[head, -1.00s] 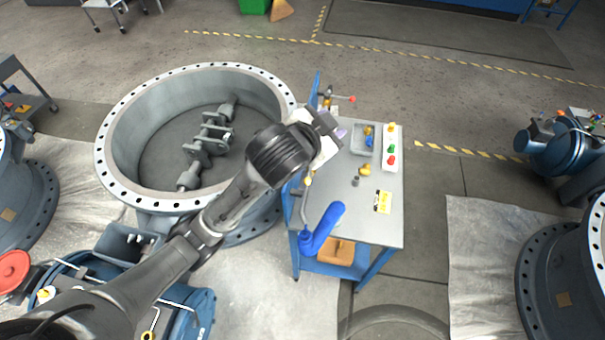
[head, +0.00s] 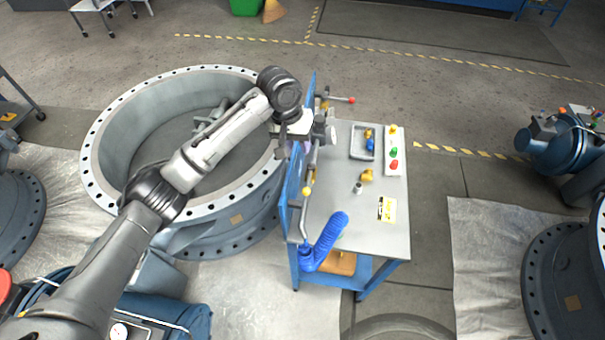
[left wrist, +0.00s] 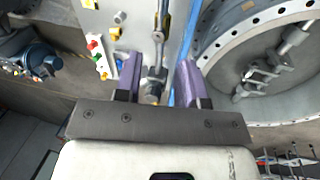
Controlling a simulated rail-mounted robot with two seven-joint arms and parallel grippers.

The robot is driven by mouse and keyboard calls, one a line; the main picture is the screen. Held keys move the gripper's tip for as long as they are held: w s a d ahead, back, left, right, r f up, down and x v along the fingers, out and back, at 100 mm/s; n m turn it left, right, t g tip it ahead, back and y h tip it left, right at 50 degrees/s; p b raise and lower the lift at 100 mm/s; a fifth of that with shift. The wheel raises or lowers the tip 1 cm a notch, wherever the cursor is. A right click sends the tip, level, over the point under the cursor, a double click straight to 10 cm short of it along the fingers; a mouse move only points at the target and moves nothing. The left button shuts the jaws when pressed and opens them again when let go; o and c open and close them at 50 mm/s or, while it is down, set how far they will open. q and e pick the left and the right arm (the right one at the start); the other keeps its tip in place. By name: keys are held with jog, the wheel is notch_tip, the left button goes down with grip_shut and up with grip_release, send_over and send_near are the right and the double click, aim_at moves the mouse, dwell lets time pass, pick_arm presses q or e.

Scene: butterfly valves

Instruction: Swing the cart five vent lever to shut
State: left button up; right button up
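The cart (head: 375,222) has a grey top and a blue upright panel (head: 291,200) along its left edge, with pipework on it. A red-tipped lever (head: 350,100) sticks out to the right at the panel's far end. I cannot tell which is the vent lever. My left gripper (head: 294,142) is at the panel's upper middle, partly hidden by its own wrist. In the left wrist view the purple fingers (left wrist: 158,68) are apart, with a metal pipe fitting (left wrist: 153,92) between them; contact is unclear. My right gripper is out of view.
A large flanged valve ring (head: 100,182) stands close left of the cart. The cart top carries a grey tray (head: 357,150), a white strip with coloured buttons (head: 393,140) and small yellow fittings (head: 366,175).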

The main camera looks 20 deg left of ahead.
aim_at(308, 181)
pick_arm(q)
jog(key=shift+n, duration=0.6)
jog(key=x, duration=1.4)
jog(key=shift+s+a, duration=0.1)
jog(key=shift+s, duration=0.05)
jog(key=shift+c, duration=0.3)
grip_shut()
